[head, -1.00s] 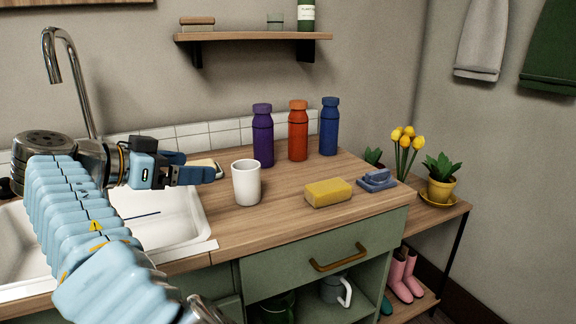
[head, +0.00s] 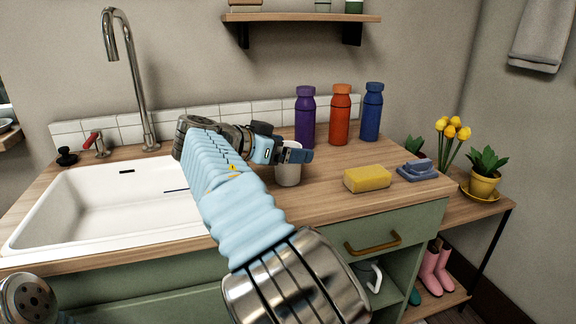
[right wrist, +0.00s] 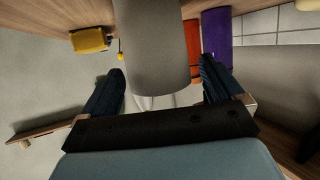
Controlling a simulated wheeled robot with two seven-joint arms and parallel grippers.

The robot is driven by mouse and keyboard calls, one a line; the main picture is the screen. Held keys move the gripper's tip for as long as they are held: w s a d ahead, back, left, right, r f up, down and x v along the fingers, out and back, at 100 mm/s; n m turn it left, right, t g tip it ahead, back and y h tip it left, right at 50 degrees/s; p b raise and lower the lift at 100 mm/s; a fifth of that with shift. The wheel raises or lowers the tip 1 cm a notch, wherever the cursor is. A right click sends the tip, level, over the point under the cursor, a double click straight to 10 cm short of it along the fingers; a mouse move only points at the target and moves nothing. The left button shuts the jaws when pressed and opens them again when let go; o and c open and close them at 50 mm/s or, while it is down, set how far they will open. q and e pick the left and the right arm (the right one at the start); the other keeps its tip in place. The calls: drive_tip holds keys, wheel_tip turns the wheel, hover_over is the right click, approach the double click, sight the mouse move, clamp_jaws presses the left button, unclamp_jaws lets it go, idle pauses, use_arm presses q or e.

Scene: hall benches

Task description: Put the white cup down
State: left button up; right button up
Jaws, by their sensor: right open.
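The white cup (head: 288,176) stands upright on the wooden counter (head: 325,200), to the right of the sink. In the head view my right gripper (head: 299,154) is at the cup and covers part of its upper body. In the right wrist view the cup (right wrist: 153,50) lies between the two spread dark fingers of my right gripper (right wrist: 162,68). Gaps show on both sides of the cup there, and the jaws are open. My left gripper is not in view.
Purple (head: 305,120), red (head: 339,115) and blue (head: 371,112) bottles stand behind the cup. A yellow sponge (head: 367,178) and a blue-grey object (head: 417,171) lie to its right. The sink (head: 110,210) and faucet (head: 130,70) are on the left.

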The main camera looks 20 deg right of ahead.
drive_tip(key=shift+w+d+f, duration=0.1)
drive_tip(key=shift+d, duration=0.15)
drive_tip(key=c, duration=1.2)
drive_tip(key=shift+o, duration=0.2)
